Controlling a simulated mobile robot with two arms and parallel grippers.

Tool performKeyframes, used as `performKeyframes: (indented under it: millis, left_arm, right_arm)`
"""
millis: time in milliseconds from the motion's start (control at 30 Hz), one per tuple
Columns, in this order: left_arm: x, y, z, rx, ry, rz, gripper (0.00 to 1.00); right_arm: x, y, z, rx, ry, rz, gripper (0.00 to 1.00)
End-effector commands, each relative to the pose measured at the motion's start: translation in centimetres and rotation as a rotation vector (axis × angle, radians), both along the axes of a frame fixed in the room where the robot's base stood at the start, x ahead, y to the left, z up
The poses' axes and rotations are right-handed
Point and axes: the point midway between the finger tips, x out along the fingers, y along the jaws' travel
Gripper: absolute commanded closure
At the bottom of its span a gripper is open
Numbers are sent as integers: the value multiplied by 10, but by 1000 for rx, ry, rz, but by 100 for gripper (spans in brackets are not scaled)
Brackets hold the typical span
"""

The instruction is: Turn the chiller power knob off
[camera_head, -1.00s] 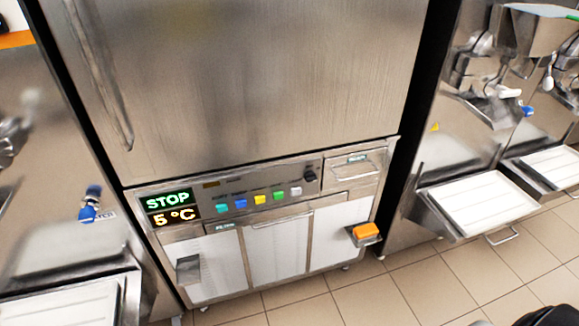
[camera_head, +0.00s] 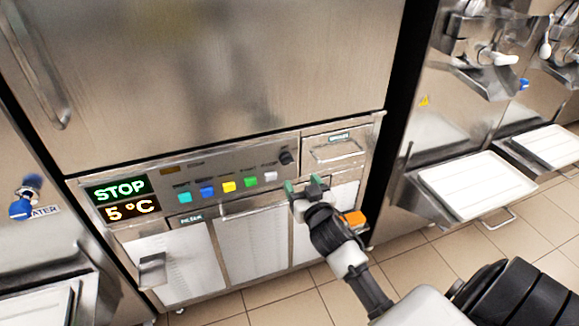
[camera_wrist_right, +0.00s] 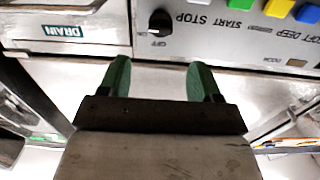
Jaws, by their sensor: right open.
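The black chiller power knob (camera_head: 286,157) sits at the right end of the control panel, right of the coloured buttons. It also shows in the right wrist view (camera_wrist_right: 160,21), near an "OFF" label, beyond my fingertips. My right gripper (camera_head: 303,186) is open and empty, a little below and in front of the panel, and does not touch the knob. Its green fingers (camera_wrist_right: 157,75) are spread apart in the wrist view. The display (camera_head: 122,199) is lit with "STOP" and "5 °C". My left gripper is not in view.
Blue, yellow, green and white buttons (camera_head: 229,186) line the panel left of the knob. A drain drawer (camera_head: 336,149) is to its right. An orange-topped bracket (camera_head: 354,217) juts out low on the right. White trays (camera_head: 478,183) stand farther right.

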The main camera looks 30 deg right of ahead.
Motion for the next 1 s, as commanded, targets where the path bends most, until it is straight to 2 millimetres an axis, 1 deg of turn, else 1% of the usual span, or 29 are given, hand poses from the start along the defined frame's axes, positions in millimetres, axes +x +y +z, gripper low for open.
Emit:
performKeyframes:
  millis: [33, 200, 300, 433, 600, 867, 967, 1000]
  left_arm:
    - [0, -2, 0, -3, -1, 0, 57]
    - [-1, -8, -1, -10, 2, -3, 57]
    - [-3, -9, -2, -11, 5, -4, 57]
    - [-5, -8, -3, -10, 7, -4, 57]
    - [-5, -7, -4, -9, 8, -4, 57]
    - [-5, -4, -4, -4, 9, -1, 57]
    - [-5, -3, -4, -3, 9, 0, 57]
    - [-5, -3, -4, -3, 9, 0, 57]
  right_arm:
    - [10, -3, 2, -2, -1, -1, 36]
    - [43, -10, 0, -2, 0, 0, 36]
    - [60, -15, 0, -2, 1, -1, 36]
    - [76, -18, -1, -1, 2, 0, 36]
    - [85, -20, 0, -1, 2, 1, 36]
    - [86, -20, -1, -1, 2, 1, 36]
    - [86, -20, -1, 0, 3, 1, 50]
    - [86, -20, -1, 0, 3, 1, 56]
